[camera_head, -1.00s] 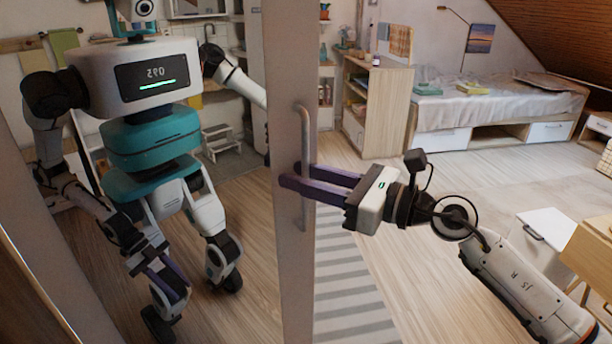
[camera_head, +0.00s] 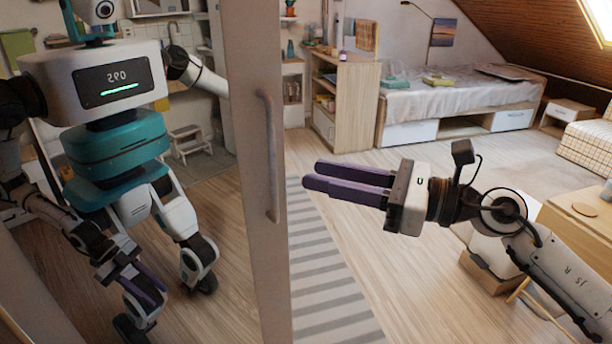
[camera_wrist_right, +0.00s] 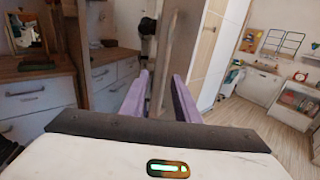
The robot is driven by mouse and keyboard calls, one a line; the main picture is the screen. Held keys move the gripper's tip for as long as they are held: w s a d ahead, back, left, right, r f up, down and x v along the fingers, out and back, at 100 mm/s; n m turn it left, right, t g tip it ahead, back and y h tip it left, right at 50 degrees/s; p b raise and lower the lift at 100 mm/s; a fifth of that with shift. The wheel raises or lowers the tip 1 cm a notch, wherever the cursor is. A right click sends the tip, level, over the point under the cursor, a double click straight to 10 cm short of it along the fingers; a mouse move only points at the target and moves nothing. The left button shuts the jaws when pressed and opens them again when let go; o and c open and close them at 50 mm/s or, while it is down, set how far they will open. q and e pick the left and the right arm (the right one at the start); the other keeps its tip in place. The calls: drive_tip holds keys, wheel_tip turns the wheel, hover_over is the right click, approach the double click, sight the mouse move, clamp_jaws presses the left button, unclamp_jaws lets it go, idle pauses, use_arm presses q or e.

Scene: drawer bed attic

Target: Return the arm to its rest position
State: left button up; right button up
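My right gripper (camera_head: 313,175) is to the right of the tall door's handle (camera_head: 270,155), apart from it. Its two purple fingers point left and are spread, with nothing between them. They also show apart and empty in the right wrist view (camera_wrist_right: 160,78). My right arm (camera_head: 560,275) reaches in from the lower right with its elbow bent. My left gripper shows only as a small reflection in the mirror at the left, and its finger gap is unclear.
The tall door (camera_head: 247,230) stands edge-on at close range, left of my right gripper. A mirrored surface at the left shows my body. A striped rug (camera_head: 325,290) lies beyond the door. A small wooden table (camera_head: 575,225) stands near my right arm. The middle floor is open.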

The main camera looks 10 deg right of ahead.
drive_tip(key=shift+s+d, duration=0.15)
drive_tip(key=shift+d, duration=0.05)
drive_tip(key=s+d+f+m+t+h, duration=0.25)
drive_tip(key=f+m+t+h, duration=0.2)
drive_tip(key=f+m, duration=0.95)
drive_tip(key=s+d+f+m+t+h, duration=0.25)
drive_tip(key=f+m+h, duration=0.25)
drive_tip(key=f+m, duration=0.95)
drive_tip(key=s+d+f+m+g+h, duration=0.1)
drive_tip(key=s+f+m+g+h, duration=0.2)
drive_tip(key=s+f+m, duration=1.4)
drive_tip(key=s+g, duration=0.2)
drive_tip(key=g, duration=0.2)
drive_tip(key=shift+s+d+h, duration=0.15)
drive_tip(key=shift+d+h, duration=0.05)
drive_tip(key=shift+h, duration=0.15)
